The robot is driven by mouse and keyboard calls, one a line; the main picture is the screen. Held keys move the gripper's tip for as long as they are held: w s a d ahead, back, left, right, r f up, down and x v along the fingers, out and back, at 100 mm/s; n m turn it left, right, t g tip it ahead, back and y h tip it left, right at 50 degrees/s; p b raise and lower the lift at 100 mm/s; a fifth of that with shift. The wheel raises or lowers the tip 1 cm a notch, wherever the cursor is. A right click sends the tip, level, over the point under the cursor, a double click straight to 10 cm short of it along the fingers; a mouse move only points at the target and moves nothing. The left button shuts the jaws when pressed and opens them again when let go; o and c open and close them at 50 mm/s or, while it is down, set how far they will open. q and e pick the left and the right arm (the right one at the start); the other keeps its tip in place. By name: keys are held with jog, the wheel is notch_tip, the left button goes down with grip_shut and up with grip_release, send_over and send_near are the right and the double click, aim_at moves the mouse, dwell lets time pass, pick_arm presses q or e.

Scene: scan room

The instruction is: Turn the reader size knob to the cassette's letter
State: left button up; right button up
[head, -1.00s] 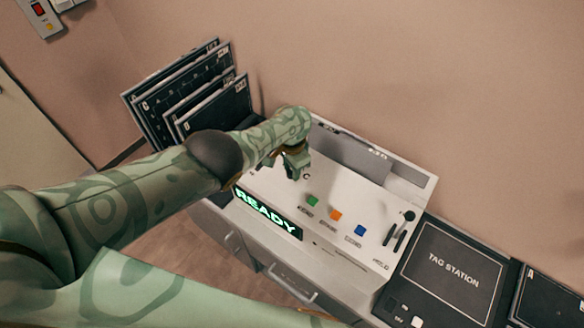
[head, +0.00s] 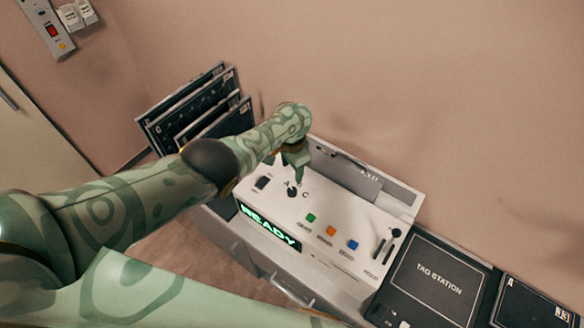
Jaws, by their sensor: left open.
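The reader (head: 372,237) is a white console with a sloped panel and a green READY display (head: 269,228). Its black size knob (head: 292,192) is on the left part of the panel, with the letters A and C visible beside it. Which letter the knob points to is too small to tell. My left gripper (head: 298,178) is open, just above and behind the knob, and its fingers seem to hold nothing. Contact with the knob cannot be made out. Several dark cassettes (head: 205,105) stand in a rack at the left. My right gripper is not in view.
Green (head: 310,218), orange (head: 331,231) and blue (head: 352,244) buttons lie right of the knob, with a black slider or lever (head: 396,232) beyond. A black tag station (head: 437,278) is at the right, with a cassette lettered A (head: 535,303) beside it.

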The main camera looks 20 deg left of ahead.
pick_arm(q)
notch_tip(320, 180, up, 5)
jog(key=p, duration=0.2)
jog(key=shift+f+p, duration=0.1)
jog(key=shift+p, duration=0.25)
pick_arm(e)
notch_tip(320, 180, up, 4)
